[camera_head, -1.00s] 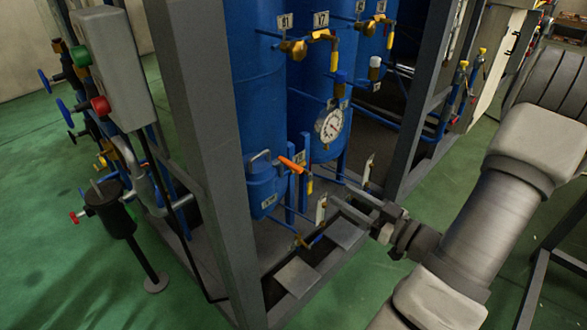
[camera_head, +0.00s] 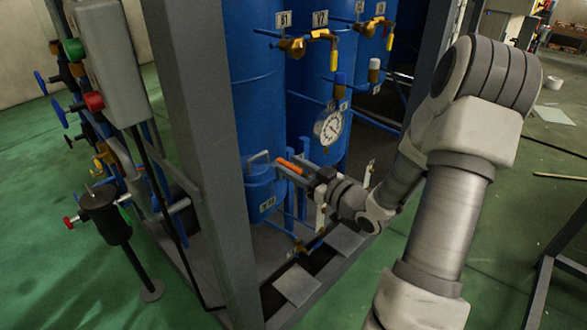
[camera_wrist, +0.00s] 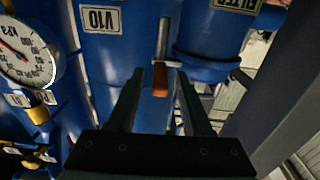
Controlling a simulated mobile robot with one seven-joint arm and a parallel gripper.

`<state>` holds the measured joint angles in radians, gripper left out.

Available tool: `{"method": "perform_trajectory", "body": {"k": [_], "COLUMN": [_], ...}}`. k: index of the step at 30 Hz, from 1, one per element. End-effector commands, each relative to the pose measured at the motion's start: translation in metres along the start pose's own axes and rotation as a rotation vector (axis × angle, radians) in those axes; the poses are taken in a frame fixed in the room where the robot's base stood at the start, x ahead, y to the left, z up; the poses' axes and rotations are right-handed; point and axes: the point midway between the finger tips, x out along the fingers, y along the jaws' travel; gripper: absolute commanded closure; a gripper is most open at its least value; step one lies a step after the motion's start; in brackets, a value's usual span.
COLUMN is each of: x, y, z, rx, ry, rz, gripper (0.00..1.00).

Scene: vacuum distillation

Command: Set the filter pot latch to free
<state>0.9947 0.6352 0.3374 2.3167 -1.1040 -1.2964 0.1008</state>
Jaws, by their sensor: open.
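The filter pot (camera_head: 262,193) is a blue cylinder with a lifting handle on its lid, low on the frame; it also shows at the upper right of the wrist view (camera_wrist: 212,38). Its latch has an orange grip (camera_head: 284,164) at the pot's right side. In the wrist view the orange grip (camera_wrist: 160,83) hangs from a grey bar and appears between the two fingertips. My gripper (camera_wrist: 159,76) is open, with a dark finger on each side of the grip. I cannot tell whether either finger touches it. In the head view my gripper (camera_head: 295,172) partly covers the latch.
A pressure gauge (camera_head: 328,127) is right of the pot, above my gripper. Blue tanks (camera_head: 252,92) stand behind. A grey frame post (camera_head: 192,140) rises left of the pot. Yellow-handled valves (camera_head: 328,36) sit higher up.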

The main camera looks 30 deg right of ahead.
Motion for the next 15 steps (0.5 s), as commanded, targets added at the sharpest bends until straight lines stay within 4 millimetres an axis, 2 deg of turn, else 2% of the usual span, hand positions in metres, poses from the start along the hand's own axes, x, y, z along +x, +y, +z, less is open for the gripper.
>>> {"method": "perform_trajectory", "body": {"k": [7,15], "x": [0.0006,0.0003], "y": [0.0002,0.0004], "z": [0.0000,0.0001], "rx": [0.000,0.000], "ry": [0.000,0.000], "rz": [0.000,0.001], "gripper": [0.50,0.99]}}
